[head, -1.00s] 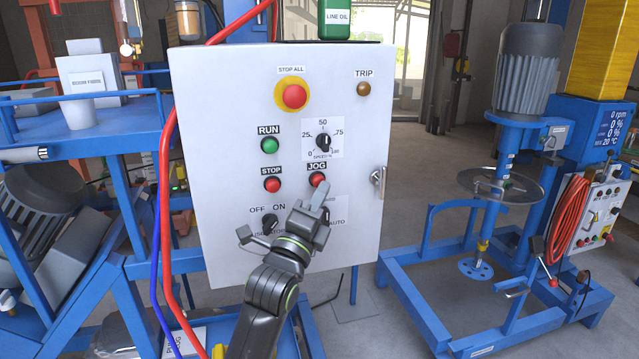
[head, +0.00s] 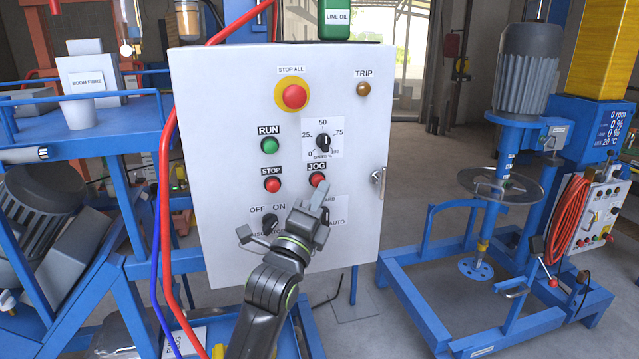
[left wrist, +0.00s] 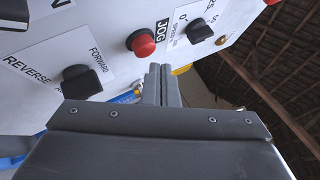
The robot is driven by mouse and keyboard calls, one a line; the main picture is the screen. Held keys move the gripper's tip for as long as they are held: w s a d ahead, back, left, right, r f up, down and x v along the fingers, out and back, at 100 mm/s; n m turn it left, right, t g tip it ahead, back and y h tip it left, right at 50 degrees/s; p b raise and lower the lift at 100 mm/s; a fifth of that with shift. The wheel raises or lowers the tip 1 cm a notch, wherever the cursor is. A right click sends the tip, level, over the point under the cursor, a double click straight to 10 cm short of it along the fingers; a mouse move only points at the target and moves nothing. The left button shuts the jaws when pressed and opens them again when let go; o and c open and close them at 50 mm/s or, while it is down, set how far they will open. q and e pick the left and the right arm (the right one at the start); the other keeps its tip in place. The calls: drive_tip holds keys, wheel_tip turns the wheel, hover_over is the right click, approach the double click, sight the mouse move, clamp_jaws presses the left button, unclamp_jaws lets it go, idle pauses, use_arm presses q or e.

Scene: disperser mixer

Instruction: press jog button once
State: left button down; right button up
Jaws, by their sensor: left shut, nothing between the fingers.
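The red jog button (head: 317,179) sits under its JOG label on the white control panel (head: 225,100), in the middle of the head view. In the left wrist view the red button (left wrist: 141,43) is above and left of the fingertips. My left gripper (head: 326,185) is shut and empty, pointing up in front of the panel just right of and below the button. A gap shows between the fingertips (left wrist: 161,68) and the button; the fingers do not seem to touch it. My right gripper is out of view.
Close by are the red STOP button (head: 272,185), the green RUN button (head: 269,145), the speed knob (head: 323,142) and the forward/reverse selector (left wrist: 82,82), partly hidden by my gripper in the head view. A mixer (head: 525,70) stands at right.

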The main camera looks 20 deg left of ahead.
use_arm(q)
drive_tip(key=shift+w+a, duration=0.2)
drive_tip(key=shift+w, duration=0.1)
drive_tip(key=shift+w+a, duration=0.25)
drive_tip(key=shift+w, duration=0.15)
idle(0.8)
idle(0.3)
drive_tip(key=shift+s+d, duration=0.5)
drive_tip(key=shift+s, duration=0.3)
drive_tip(key=s+d+b, duration=0.1)
drive_tip(key=s, duration=0.1)
drive_tip(key=s+d, duration=0.1)
drive_tip(key=s, duration=0.1)
drive_tip(key=shift+d+b, duration=0.35)
drive_tip(key=shift+d, duration=0.05)
idle(0.4)
